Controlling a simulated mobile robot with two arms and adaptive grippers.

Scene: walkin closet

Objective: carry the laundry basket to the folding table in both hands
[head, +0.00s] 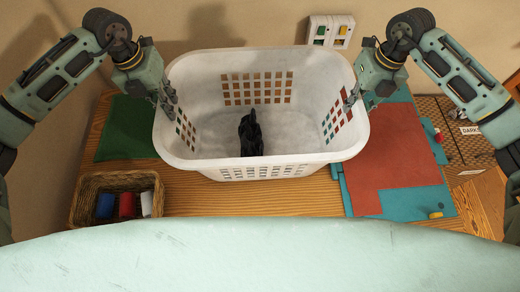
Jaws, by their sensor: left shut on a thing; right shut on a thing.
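The white laundry basket (262,170) is in the middle of the head view, above the wooden folding table (256,200). Its walls have rows of square holes, and a small black item (251,138) is inside it. My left gripper (168,98) is shut on the basket's left side near the rim. My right gripper (352,98) is shut on its right side near the rim. The basket looks level. I cannot tell whether its bottom touches the table, as its front wall hides the underside.
A wicker basket (88,180) with blue, red and white rolls stands at the table's front left. A green cloth (127,130) lies behind it. Red (385,165) and teal (436,200) sheets lie on the right. A woven hamper (465,150) with a "DARK" label stands further right. A wall panel (330,31) is behind.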

